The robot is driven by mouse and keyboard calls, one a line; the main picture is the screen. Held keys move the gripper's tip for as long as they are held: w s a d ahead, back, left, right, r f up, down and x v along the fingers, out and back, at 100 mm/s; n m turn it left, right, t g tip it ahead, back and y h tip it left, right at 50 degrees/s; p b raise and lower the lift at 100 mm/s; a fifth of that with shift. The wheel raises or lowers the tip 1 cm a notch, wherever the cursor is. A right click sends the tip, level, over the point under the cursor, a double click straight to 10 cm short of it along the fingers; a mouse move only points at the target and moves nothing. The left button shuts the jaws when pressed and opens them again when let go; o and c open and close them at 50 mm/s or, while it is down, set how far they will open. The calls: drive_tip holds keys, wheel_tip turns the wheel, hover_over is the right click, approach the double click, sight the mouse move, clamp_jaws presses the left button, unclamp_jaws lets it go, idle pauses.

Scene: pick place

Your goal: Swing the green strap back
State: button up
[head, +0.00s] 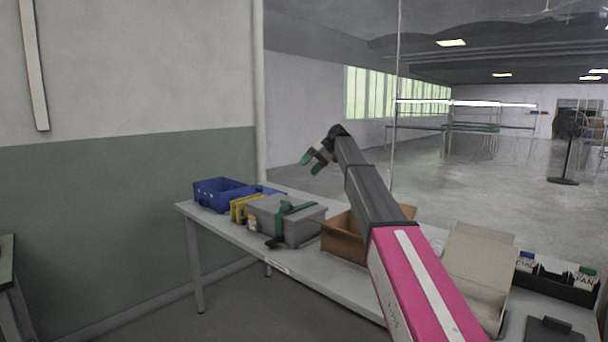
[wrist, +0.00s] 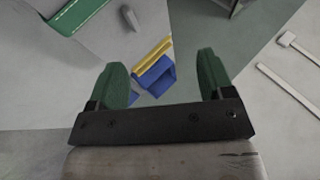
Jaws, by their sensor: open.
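The green strap (head: 287,210) lies over the grey lidded box (head: 262,217) on the table, with a dark end hanging at the box's front. My gripper (head: 312,163) is raised in the air above and to the right of the grey box, apart from the strap. In the wrist view my gripper (wrist: 162,82) shows two green fingertips spread apart with nothing between them.
A blue crate (head: 218,193) and a yellow item (head: 240,209) stand left of the grey box on the table (head: 313,287). An open cardboard box (head: 341,237) stands to its right. Further right are a beige open box (head: 478,262) and a black tray (head: 556,283).

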drive_tip(key=w+d, duration=0.3)
drive_tip(key=d, duration=0.8)
drive_tip(key=shift+w+d, duration=0.25)
drive_tip(key=shift+w, duration=0.15)
drive_tip(key=shift+s, duration=0.1)
